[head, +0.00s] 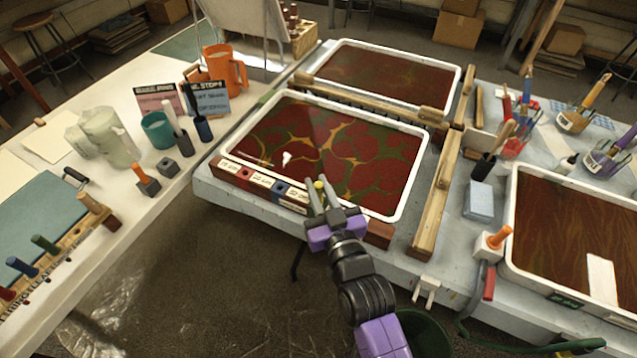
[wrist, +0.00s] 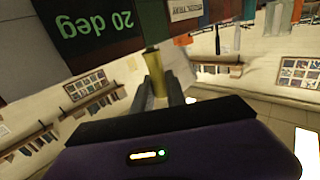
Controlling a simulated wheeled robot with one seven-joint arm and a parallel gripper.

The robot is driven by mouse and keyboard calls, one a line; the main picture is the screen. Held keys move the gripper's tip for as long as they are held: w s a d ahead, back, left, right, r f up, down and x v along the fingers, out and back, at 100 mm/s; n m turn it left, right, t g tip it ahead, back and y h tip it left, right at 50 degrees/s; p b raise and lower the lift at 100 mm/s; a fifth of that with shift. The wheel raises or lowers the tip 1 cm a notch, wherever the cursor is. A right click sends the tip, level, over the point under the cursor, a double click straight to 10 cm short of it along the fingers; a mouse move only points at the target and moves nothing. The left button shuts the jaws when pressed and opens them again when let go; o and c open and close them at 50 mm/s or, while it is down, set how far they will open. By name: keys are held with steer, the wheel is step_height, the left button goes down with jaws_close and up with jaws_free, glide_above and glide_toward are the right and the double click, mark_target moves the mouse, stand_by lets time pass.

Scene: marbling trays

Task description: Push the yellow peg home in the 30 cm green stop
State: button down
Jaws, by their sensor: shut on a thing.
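My gripper (head: 318,187) is shut on the yellow peg (head: 320,186) at the front edge of the near marbling tray (head: 399,205). In the wrist view the yellow peg (wrist: 153,62) stands between the two fingers, its far end close to a dark block (wrist: 100,28) with upside-down green lettering that seems to read "20 deg". In the head view a labelled rail (head: 262,181) runs along that tray edge, with a red and a blue section. Its part by the fingers is mostly hidden, so I cannot tell whether the peg is in a hole.
A wooden bar (head: 432,205) lies right of the near tray. An orange-topped block (head: 493,239) stands near another tray (head: 513,215) at the right. A rack of coloured pegs (head: 62,243) is on the left table. Open floor lies between the tables.

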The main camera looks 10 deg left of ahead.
steer(key=shift+f+b, duration=0.3)
steer(key=shift+f, duration=0.05)
steer(key=c, duration=1.3)
jaws_free()
steer(key=shift+s, duration=0.1)
steer(key=v, duration=0.7)
steer(key=shift+s+d, duration=0.2)
steer(key=shift+s, duration=0.05)
